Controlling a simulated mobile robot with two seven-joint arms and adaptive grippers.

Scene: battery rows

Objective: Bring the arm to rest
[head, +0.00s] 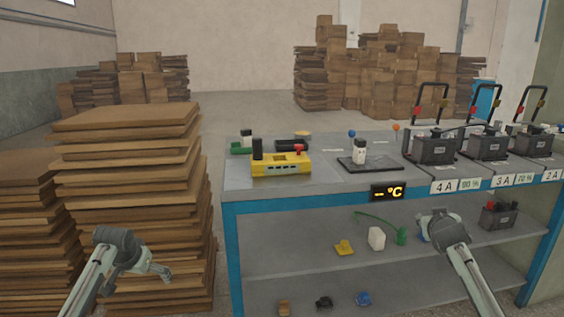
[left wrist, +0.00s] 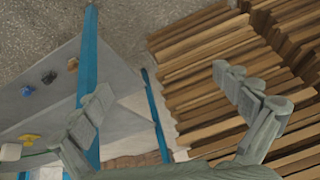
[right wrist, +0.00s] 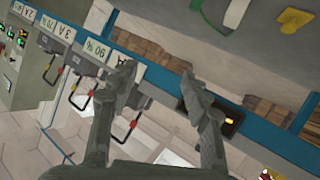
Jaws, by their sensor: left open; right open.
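My left gripper (head: 158,272) is in front of the brown board stack at the left of the head view. In the left wrist view its two fingers (left wrist: 165,95) are spread with nothing between them. My right gripper (head: 432,222) is in front of the lower part of the workbench (head: 290,200), below the bench top. In the right wrist view its fingers (right wrist: 160,80) are apart and empty. Both grippers are clear of the things on the bench, as far as I can tell.
A display (head: 387,192) hangs on the front edge. Small items lie on the shelves. A tall board stack (head: 130,170) stands left of the bench.

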